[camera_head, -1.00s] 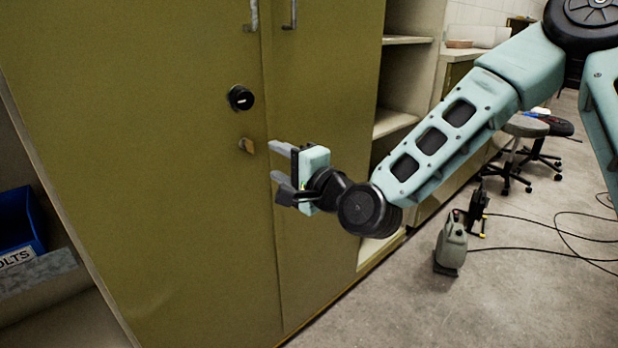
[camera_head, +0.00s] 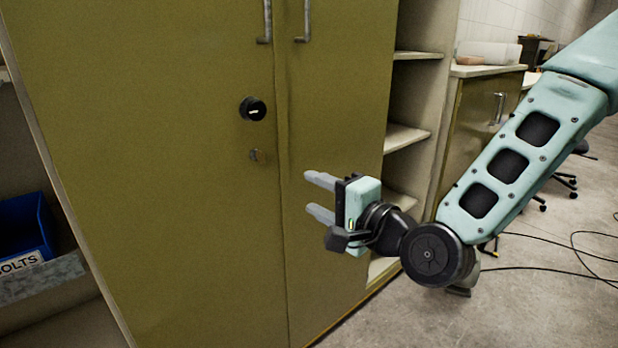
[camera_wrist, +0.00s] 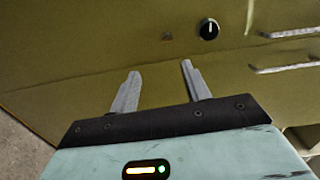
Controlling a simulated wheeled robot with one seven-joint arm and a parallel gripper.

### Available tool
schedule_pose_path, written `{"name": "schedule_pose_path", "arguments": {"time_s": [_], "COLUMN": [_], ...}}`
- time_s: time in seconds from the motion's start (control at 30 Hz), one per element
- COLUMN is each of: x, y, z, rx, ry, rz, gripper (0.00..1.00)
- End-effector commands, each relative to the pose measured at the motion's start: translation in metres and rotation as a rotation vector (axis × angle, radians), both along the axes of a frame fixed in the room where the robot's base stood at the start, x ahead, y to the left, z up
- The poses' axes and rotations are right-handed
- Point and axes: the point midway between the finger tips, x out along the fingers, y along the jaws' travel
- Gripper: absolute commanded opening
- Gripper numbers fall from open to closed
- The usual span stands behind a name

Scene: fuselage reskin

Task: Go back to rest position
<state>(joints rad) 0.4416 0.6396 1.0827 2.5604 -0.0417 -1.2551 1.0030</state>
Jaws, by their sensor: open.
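My gripper (camera_head: 318,197) is open and empty, in front of the right door of the olive cabinet (camera_head: 170,220). Its two grey fingers point left toward the doors, below and right of the small latch (camera_head: 254,155) and the round black lock knob (camera_head: 252,108). In the wrist view, my gripper (camera_wrist: 160,85) shows spread fingers with nothing between them. The knob (camera_wrist: 208,28) and the latch (camera_wrist: 167,36) lie beyond the fingertips. Both cabinet doors look shut. I cannot tell the exact gap between fingers and door.
Two bar handles (camera_head: 265,22) sit high on the doors. Open shelves (camera_head: 405,137) stand right of the cabinet, behind my gripper. A blue bin (camera_head: 25,225) labelled BOLTS is at the left. Cables (camera_head: 560,245) lie on the floor at the right, with free floor around them.

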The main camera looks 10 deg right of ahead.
Motion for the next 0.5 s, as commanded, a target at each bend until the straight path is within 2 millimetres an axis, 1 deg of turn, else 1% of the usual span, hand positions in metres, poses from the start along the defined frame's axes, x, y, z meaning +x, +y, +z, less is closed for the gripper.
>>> {"name": "schedule_pose_path", "arguments": {"time_s": [0.07, 0.13, 0.23, 0.3, 0.37, 0.4, 0.47, 0.5], "x": [-0.010, -0.024, -0.050, -0.070, -0.086, -0.098, -0.115, -0.126], "y": [0.013, 0.025, 0.035, 0.035, 0.030, 0.026, 0.017, 0.010], "z": [-0.013, -0.032, -0.062, -0.080, -0.092, -0.098, -0.105, -0.107], "rx": [-0.113, -0.266, -0.532, -0.714, -0.859, -0.951, -1.079, -1.158], "ry": [0.010, 0.027, 0.049, 0.064, 0.078, 0.085, 0.100, 0.109], "rz": [0.058, 0.134, 0.267, 0.364, 0.446, 0.503, 0.587, 0.644], "gripper": [0.47, 0.47, 0.47, 0.47, 0.47, 0.47, 0.47, 0.47]}}
